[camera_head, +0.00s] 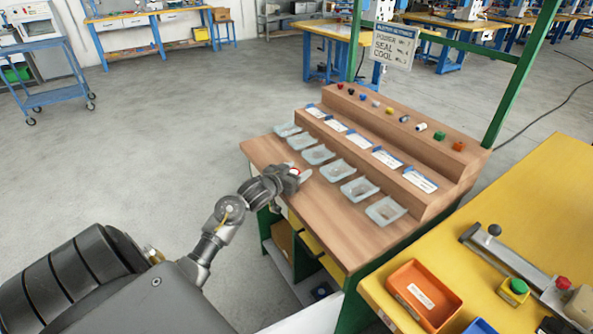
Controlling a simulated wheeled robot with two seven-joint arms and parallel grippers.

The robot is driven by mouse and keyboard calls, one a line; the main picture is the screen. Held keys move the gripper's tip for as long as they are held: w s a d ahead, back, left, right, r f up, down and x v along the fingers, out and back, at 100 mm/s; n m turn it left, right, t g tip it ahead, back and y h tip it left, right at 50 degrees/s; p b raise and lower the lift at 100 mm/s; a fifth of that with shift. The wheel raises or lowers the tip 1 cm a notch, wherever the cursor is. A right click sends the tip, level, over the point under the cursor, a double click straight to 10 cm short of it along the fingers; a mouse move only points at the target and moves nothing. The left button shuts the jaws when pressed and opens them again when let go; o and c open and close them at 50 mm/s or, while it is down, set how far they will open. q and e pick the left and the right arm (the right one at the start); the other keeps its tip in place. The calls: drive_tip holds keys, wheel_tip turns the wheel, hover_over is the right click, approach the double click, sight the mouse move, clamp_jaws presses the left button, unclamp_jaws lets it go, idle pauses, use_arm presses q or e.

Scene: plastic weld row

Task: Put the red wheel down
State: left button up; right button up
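My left gripper (299,174) reaches in from the left over the near left edge of the wooden bench (325,215). A small red thing, which looks like the red wheel (295,170), shows between its fingertips, and the gripper appears shut on it. The wheel is mostly hidden by the fingers. Whether it touches the bench top is too small to tell. A row of several clear trays (340,170) lies just beyond the gripper and to its right. My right gripper is not in view.
A stepped wooden rack with label cards (387,158) stands behind the trays. Small coloured parts (404,118) sit on its top step. Green posts (515,75) hold a sign (393,46). A yellow table (545,190) with an orange bin (402,290) stands at the right. Bare bench top lies near the front edge.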

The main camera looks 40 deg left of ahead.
use_arm(q)
drive_tip(key=shift+o, duration=0.8)
drive_tip(key=shift+r, duration=0.25)
drive_tip(key=p+v, duration=0.1)
drive_tip(key=v, duration=1.1)
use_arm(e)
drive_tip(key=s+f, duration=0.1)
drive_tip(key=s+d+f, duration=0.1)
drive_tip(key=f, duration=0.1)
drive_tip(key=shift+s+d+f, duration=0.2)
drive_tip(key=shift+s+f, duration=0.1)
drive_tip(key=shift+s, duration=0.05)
